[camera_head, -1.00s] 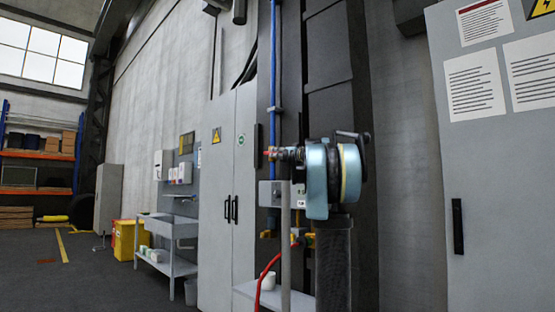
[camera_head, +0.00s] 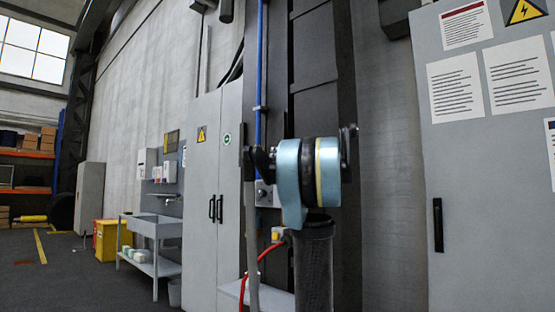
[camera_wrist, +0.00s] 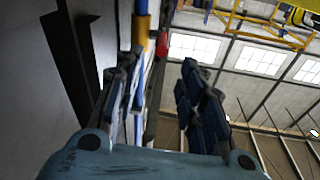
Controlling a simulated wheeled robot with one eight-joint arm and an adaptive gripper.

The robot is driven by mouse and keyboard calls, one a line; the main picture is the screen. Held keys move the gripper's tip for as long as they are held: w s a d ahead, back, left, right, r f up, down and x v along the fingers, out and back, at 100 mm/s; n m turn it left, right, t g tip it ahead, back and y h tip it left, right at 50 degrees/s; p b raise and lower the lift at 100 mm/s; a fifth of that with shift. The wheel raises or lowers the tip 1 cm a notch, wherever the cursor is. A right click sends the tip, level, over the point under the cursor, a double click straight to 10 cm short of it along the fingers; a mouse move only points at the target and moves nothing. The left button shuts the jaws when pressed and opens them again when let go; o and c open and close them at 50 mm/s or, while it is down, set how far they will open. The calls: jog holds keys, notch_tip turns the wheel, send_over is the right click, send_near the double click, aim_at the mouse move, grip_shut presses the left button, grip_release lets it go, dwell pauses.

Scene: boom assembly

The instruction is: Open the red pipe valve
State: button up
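The red valve handle (camera_wrist: 162,44) shows in the wrist view as a short red piece at the top centre. It sits beside a yellow-orange fitting (camera_wrist: 141,29) on the blue pipe (camera_wrist: 142,6). My gripper (camera_wrist: 160,68) is open, its two dark blue fingers spread apart. The handle appears in the gap between the fingertips, a little beyond them, with no visible contact. In the head view the blue pipe (camera_head: 259,75) runs down the wall. There my own teal arm link covers the valve, and I cannot make out the fingers clearly.
A grey cabinet (camera_head: 213,180) stands left of the pipe, and another with notices (camera_head: 470,220) stands at the right. A red hose (camera_head: 262,258) hangs below the valve area. A sink bench (camera_head: 152,228) and yellow bin (camera_head: 110,238) stand left; the floor there is open.

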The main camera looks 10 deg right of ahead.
jog(key=shift+c, duration=0.2)
jog(key=shift+r, duration=0.1)
jog(key=c, duration=0.4)
jog(key=shift+d+r, duration=0.1)
jog(key=shift+r, duration=0.2)
grip_shut()
notch_tip(320, 180, up, 8)
jog(key=r+n+g, duration=0.1)
jog(key=n+g, duration=0.1)
jog(key=g, duration=0.1)
send_over(259, 153)
jog(key=s+d, duration=0.4)
jog(key=shift+w+f, duration=0.15)
jog(key=shift+f, duration=1)
jog(key=shift+w+f, duration=0.15)
jog(key=shift+f, duration=0.95)
